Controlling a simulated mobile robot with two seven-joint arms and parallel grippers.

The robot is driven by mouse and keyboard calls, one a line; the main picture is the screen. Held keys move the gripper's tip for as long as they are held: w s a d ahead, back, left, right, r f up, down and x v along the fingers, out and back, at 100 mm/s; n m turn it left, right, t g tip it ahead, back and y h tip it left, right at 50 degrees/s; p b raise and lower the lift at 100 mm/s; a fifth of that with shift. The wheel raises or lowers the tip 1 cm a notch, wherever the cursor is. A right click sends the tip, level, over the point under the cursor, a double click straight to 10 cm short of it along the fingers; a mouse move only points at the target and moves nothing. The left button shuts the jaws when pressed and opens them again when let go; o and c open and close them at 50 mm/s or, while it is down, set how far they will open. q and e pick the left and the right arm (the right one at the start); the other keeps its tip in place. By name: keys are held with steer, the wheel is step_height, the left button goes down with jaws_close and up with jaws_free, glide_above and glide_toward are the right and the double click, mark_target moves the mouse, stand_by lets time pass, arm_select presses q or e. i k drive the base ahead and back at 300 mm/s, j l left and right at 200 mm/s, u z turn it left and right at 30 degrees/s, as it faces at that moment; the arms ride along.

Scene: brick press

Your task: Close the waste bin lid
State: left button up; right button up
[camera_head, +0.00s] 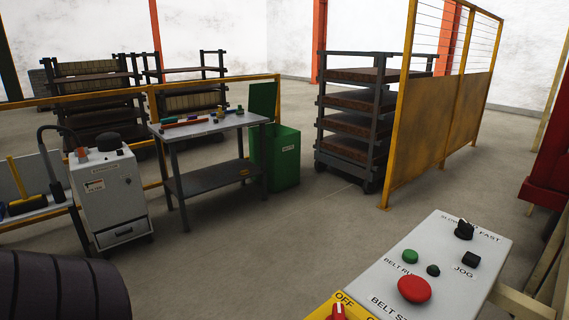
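The green waste bin (284,158) stands on the floor near the middle of the view, at the right end of a work table. It has a small white label on its front. Its lid (262,101) is raised, standing up above the back left of the bin. The bin's inside is mostly hidden from this angle. Neither of my grippers shows in this view.
The work table (216,126) with several small items stands left of the bin. A grey machine (112,190) is further left. A rack (352,125) and a yellow fence panel (440,127) stand right. A control panel (440,265) is close in front. The middle floor is clear.

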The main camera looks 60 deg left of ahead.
mark_target(262, 97)
steer(key=k+j+u, duration=0.1)
steer(key=j+u, duration=0.15)
steer(key=u, duration=0.25)
steer(key=j+u, duration=0.3)
steer(key=u, duration=0.2)
steer(key=j+u, duration=0.3)
steer(key=u, duration=0.2)
steer(key=i+j+u, duration=0.1)
steer(key=j+u, duration=0.2)
steer(key=u, duration=0.2)
steer(key=i+j+u, duration=0.15)
steer(key=i, duration=0.25)
steer(key=i+j+u, duration=0.2)
steer(key=i, duration=0.25)
steer(key=i+z, duration=0.85)
steer(key=z, duration=0.15)
steer(key=i+z, duration=0.45)
steer(key=i, duration=0.8)
steer(key=i+l+u, duration=0.1)
steer(key=i, duration=2.5)
